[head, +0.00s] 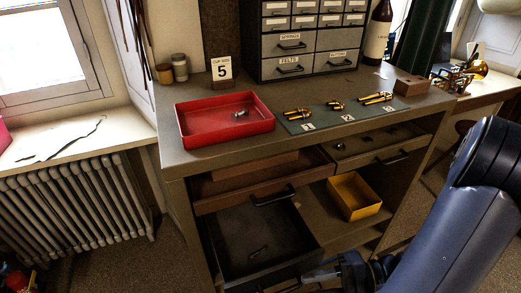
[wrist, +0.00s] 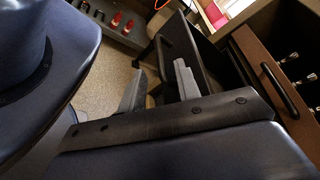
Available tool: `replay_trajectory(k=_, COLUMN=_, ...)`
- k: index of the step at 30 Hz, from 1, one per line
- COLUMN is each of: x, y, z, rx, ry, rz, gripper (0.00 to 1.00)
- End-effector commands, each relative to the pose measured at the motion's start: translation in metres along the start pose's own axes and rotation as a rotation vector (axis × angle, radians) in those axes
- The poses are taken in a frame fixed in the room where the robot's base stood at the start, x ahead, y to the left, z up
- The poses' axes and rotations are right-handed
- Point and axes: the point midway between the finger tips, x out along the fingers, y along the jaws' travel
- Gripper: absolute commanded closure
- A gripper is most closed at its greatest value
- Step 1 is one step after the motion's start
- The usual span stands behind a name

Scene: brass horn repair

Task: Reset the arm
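My gripper (wrist: 158,88) shows in the wrist view with its two grey fingers apart. The dark handle (wrist: 180,35) of an open black drawer lies just beyond the fingertips; I cannot tell whether they touch it. In the head view my blue arm comes in from the right, and my gripper (head: 322,273) is low at the front of the open lower drawer (head: 245,235).
Above it, a brown drawer (head: 220,190) is partly open, as is a right drawer (head: 365,158). A yellow bin (head: 354,196) stands on the shelf. A radiator (head: 80,210) stands left.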

Motion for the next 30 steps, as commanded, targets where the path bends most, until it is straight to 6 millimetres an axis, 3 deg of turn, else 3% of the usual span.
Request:
replay_trajectory(k=6, x=0.036, y=0.000, z=0.001, rx=0.002, ry=-0.006, rz=0.001, gripper=0.68)
replay_trajectory(k=12, x=0.058, y=0.000, z=0.001, rx=0.001, ry=-0.004, rz=0.000, gripper=0.68)
replay_trajectory(k=18, x=0.068, y=0.000, z=0.000, rx=0.002, ry=-0.001, rz=0.001, gripper=0.68)
replay_trajectory(k=30, x=0.068, y=-0.001, z=-0.001, rx=0.001, ry=0.000, rz=0.001, gripper=0.68)
